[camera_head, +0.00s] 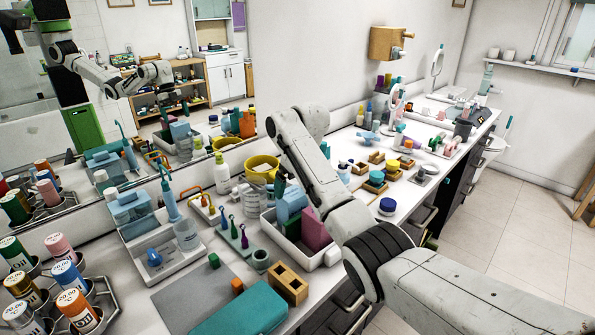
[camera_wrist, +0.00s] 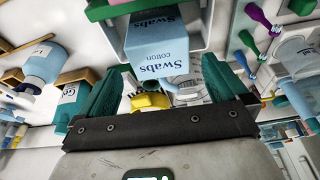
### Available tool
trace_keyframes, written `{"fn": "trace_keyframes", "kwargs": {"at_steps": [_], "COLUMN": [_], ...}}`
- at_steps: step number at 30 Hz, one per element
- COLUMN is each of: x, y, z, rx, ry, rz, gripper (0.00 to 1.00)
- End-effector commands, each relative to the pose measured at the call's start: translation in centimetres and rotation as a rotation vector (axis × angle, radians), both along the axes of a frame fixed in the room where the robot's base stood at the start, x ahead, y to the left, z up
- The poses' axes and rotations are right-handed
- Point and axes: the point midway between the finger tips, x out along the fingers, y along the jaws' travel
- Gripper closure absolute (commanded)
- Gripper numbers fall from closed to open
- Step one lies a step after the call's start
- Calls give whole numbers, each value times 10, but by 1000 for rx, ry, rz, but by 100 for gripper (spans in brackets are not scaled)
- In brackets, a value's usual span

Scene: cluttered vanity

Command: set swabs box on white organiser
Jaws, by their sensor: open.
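The swabs box (camera_wrist: 160,48) is light blue, with "Swabs cotton" upside down in the wrist view. It lies within the outline of the white organiser (camera_wrist: 207,22). In the head view a light blue box (camera_head: 291,205), likely the same one, stands in the white organiser (camera_head: 302,259), left of a purple box. My gripper (camera_wrist: 160,82) is open, with its green fingers on either side of the box's near end. I see no clear contact between fingers and box. In the head view my arm hides most of the gripper.
A purple box (camera_head: 316,232) shares the organiser. A wooden block (camera_head: 288,284) and a teal case (camera_head: 240,311) lie in front. A yellow bowl (camera_head: 262,168) and a white bottle (camera_head: 221,174) stand behind, near the mirror. A grey mat (camera_head: 190,298) is largely clear.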

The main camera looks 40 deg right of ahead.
Motion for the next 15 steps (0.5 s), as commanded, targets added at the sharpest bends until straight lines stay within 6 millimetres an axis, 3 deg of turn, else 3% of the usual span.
{"fn": "trace_keyframes", "kwargs": {"at_steps": [6, 15], "x": [-10, -15], "y": [0, 0], "z": [37, 54], "rx": [-1, 0], "ry": [-2, 1], "rz": [0, -1], "gripper": [0, 0]}}
